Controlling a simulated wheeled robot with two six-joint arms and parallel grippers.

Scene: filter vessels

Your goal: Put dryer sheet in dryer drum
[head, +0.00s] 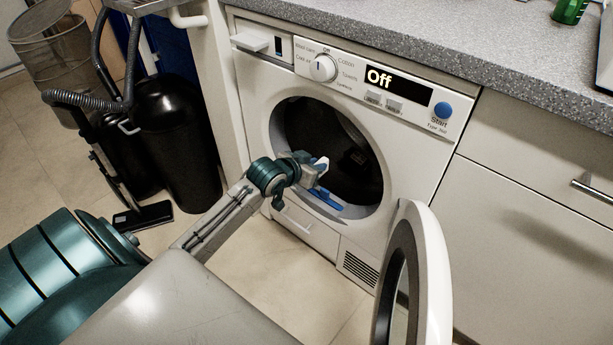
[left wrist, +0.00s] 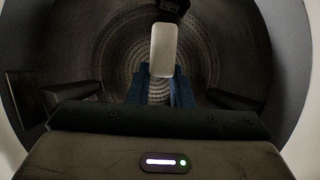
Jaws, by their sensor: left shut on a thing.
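The dryer drum (head: 335,140) is dark behind the round opening of a white front-loading dryer (head: 285,215). In the left wrist view its perforated back wall (left wrist: 115,45) fills the middle. My left gripper (head: 317,172) is at the opening and points into the drum. It is shut on a small white piece, the dryer sheet (left wrist: 162,48), which sticks out ahead of the blue fingers. In the head view only a small white bit of the sheet (head: 321,163) shows at the gripper. My right gripper is not in view.
The round dryer door (head: 437,270) stands open at the lower right. The dryer display (head: 398,85) reads Off. A dark object (left wrist: 172,7) shows at the top of the left wrist view. A black bin (head: 178,130) stands left, and a grey counter (head: 430,30) runs above.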

